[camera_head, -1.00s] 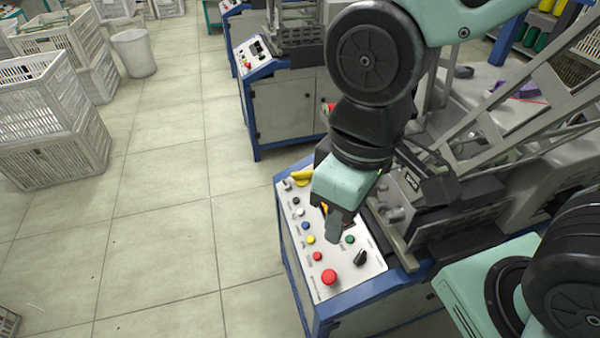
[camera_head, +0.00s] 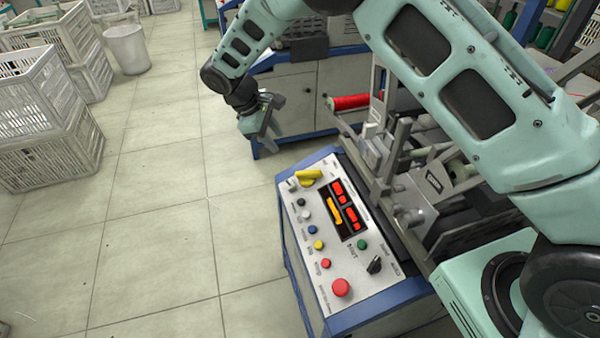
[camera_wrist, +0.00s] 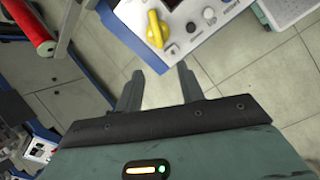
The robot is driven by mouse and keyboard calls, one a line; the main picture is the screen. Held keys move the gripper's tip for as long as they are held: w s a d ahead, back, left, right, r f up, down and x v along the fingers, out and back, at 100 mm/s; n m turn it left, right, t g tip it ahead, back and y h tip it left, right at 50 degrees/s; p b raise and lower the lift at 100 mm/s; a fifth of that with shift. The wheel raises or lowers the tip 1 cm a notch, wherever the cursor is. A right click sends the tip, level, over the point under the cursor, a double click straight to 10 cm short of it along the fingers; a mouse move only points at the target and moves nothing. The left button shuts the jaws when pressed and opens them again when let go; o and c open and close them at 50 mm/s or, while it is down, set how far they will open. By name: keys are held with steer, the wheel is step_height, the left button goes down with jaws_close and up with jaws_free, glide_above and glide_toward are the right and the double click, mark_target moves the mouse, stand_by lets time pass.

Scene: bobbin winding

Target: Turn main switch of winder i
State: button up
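The control panel (camera_head: 322,262) of the near winder slopes in the middle of the head view. A yellow rotary switch (camera_head: 309,178) sits at its far end, its handle lying roughly left to right. It also shows in the wrist view (camera_wrist: 156,30), just ahead of and above the fingertips. My gripper (camera_head: 265,133) hangs beyond the far left corner of the panel, apart from the switch. In the wrist view its two fingers (camera_wrist: 160,84) stand apart with only floor between them, so it is open and empty.
The panel also bears a lit display (camera_head: 344,207), several coloured buttons, a black knob (camera_head: 375,264) and a red button (camera_head: 341,288). A red spool (camera_head: 350,102) lies behind it. Another winder stands farther back. White crates (camera_head: 45,110) stand left; the floor between is clear.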

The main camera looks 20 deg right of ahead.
mark_target(301, 172)
steer(key=p+x, duration=0.1)
steer(key=x, duration=1.6)
steer(key=shift+w+d+f+p, duration=0.2)
steer(key=shift+d+f+p, duration=0.05)
steer(key=shift+f+p, duration=0.1)
jaws_close()
